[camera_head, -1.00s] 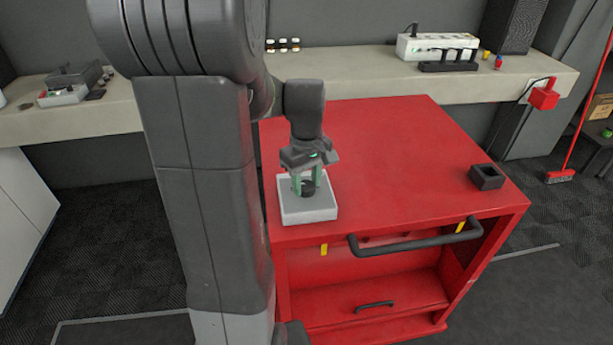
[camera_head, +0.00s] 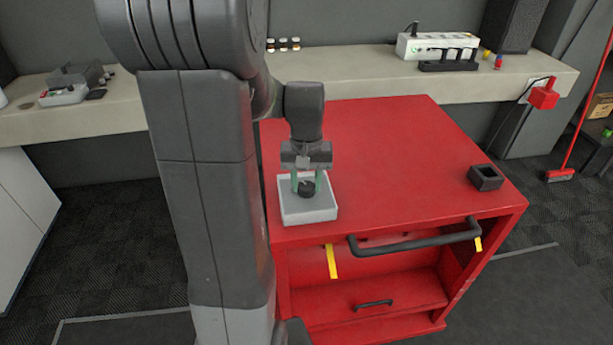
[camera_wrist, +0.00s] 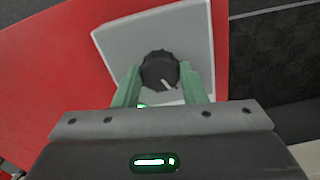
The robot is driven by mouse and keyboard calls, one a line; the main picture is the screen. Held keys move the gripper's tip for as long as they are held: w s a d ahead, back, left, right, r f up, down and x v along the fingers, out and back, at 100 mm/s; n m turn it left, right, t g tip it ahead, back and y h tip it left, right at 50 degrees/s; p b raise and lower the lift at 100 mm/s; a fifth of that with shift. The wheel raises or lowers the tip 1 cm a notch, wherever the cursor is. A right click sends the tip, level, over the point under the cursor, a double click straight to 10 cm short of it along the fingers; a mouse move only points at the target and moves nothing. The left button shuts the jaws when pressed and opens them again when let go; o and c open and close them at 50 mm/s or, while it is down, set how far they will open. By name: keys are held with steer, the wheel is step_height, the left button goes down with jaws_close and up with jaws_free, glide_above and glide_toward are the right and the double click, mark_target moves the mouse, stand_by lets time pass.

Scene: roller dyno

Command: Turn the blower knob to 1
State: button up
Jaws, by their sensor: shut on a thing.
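The blower knob (camera_head: 306,188) is a round black dial on a light grey box (camera_head: 310,212), which sits on the red cabinet's top near its left front corner. My gripper (camera_head: 306,184) points down over the box, its green fingers on either side of the knob. In the wrist view the knob (camera_wrist: 160,70) shows between the two fingers (camera_wrist: 160,84), which are shut on it. A white pointer mark on the knob faces down and slightly right in that view. No number markings can be read on the grey box (camera_wrist: 120,40).
The red cabinet (camera_head: 400,160) has a black front handle (camera_head: 415,240). A small black open box (camera_head: 486,177) stands at its right. A pale bench (camera_head: 360,75) behind carries a white power strip unit (camera_head: 437,47). The middle of the cabinet top is clear.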

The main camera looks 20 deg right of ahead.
mark_target(306, 186)
steer(key=shift+m, duration=0.4)
steer(key=o, duration=1)
steer(key=shift+r, duration=0.1)
step_height(306, 186, up, 14)
steer(key=shift+f, duration=0.1)
steer(key=shift+f, duration=0.1)
